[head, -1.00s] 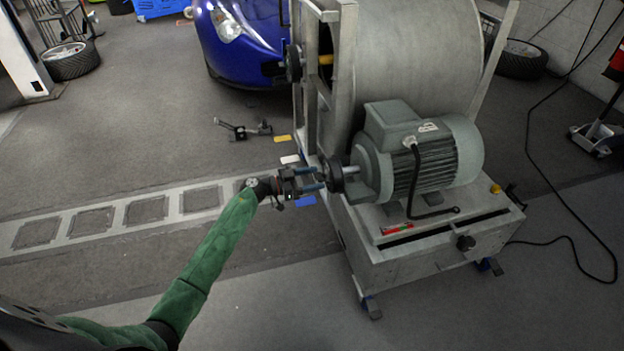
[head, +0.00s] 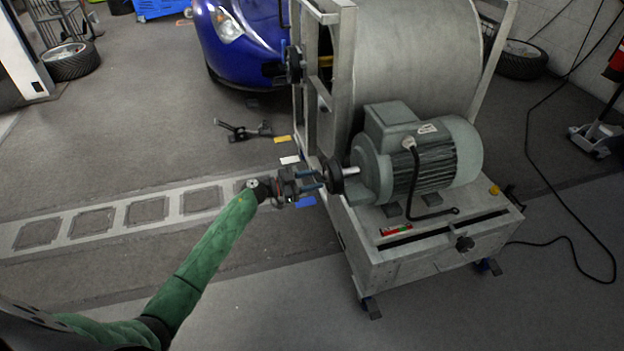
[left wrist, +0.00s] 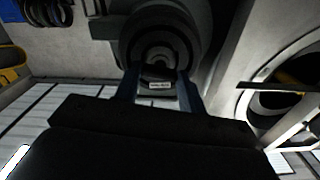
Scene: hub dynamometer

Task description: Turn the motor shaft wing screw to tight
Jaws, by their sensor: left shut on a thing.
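The grey electric motor (head: 420,155) sits on top of the dynamometer base (head: 400,262). Its shaft points left and carries a black round hub (head: 334,176). My left gripper (head: 322,181) reaches in from the left, its fingertips at the hub's outer face. In the left wrist view the fingers (left wrist: 158,88) are shut on a small part in front of the dark round hub (left wrist: 160,45), apparently the wing screw, with a small light label between the fingertips. The screw itself is mostly hidden by the fingers. My right gripper is not in view.
The large roller drum (head: 410,55) and its frame stand behind the motor. A second black knob (head: 294,64) is on the frame's left. A blue car (head: 245,45) is behind, and a floor jack (head: 243,130) lies on the open floor at left.

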